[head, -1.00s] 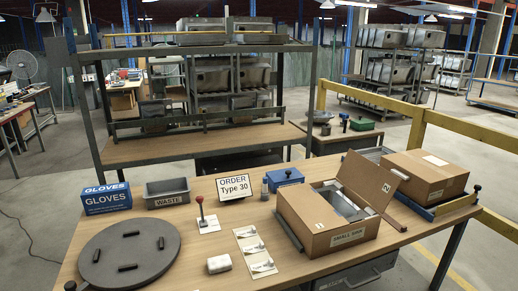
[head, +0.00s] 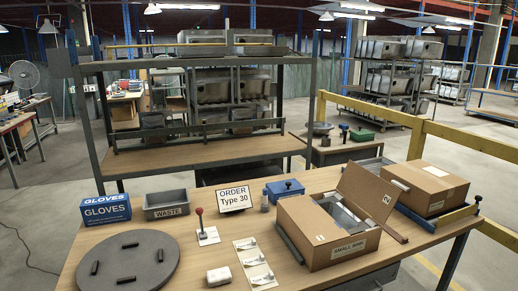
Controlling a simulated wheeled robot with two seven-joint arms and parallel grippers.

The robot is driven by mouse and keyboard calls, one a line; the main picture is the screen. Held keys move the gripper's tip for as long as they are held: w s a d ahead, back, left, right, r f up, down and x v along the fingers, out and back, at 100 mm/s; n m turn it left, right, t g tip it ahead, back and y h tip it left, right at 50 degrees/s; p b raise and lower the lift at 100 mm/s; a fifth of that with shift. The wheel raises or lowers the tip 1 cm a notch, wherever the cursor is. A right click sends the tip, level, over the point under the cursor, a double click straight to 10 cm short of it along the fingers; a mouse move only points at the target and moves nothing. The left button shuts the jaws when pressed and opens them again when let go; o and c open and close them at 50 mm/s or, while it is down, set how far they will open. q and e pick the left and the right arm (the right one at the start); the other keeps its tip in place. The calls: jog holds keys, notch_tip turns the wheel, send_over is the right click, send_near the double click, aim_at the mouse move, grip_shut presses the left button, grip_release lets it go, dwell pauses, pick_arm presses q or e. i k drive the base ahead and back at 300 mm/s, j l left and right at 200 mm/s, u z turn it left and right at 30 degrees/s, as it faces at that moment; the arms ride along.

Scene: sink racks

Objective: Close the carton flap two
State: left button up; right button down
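The open carton, labelled SMALL SINK (head: 330,238), stands on the right half of the wooden table. A grey metal sink (head: 347,217) shows inside the carton. The left and far edges of the opening show no other raised flap clearly. Neither of my grippers shows in the head view.
A closed carton (head: 424,187) sits at the right on a blue-edged stand. A grey round turntable (head: 128,262), a GLOVES box (head: 106,209), a WASTE bin (head: 166,204), a red-knobbed lever (head: 204,226) and an ORDER sign (head: 235,198) stand on the table. A rack (head: 195,152) stands behind.

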aim_at(377, 196)
jog(key=i+l+u, duration=0.1)
jog(key=l+u, duration=0.85)
jog(key=l, duration=0.65)
jog(key=l+u, duration=0.15)
jog(key=l, duration=1.3)
jog(key=k+l, duration=0.15)
jog(key=l, duration=1.1)
jog(key=k+l, duration=0.15)
jog(key=l, duration=0.45)
jog(key=i+u, duration=0.05)
